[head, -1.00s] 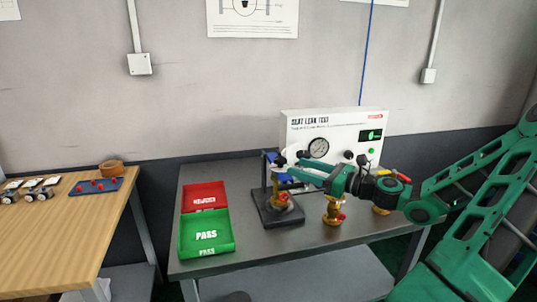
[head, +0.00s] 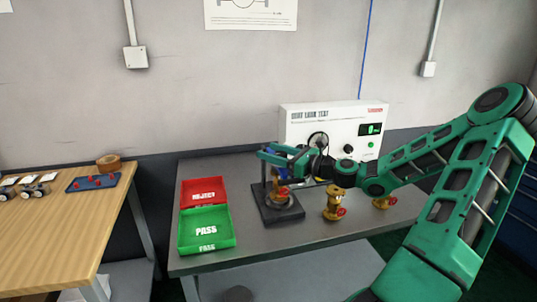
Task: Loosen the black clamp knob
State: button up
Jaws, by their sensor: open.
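The clamp stand (head: 282,214) has a dark base plate and an upright post on the grey bench. A brass valve (head: 280,191) with a red part stands in it. My gripper (head: 264,157) is open, with its green fingers pointing left at the height of the stand's top, in front of the test box. I cannot make out the black clamp knob; the gripper covers the top of the stand. I see nothing between the fingers, and cannot tell whether they touch the stand.
The white seat leak test box (head: 305,118) stands at the back. Two more brass valves (head: 335,203) (head: 383,202) stand to the right, under my arm. A red reject tray (head: 204,193) and a green pass tray (head: 207,230) lie at left. The bench's front is clear.

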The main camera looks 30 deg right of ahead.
jog(key=shift+w+a, duration=0.15)
jog(key=shift+w, duration=0.05)
jog(key=c, duration=1.1)
jog(key=shift+o, duration=0.2)
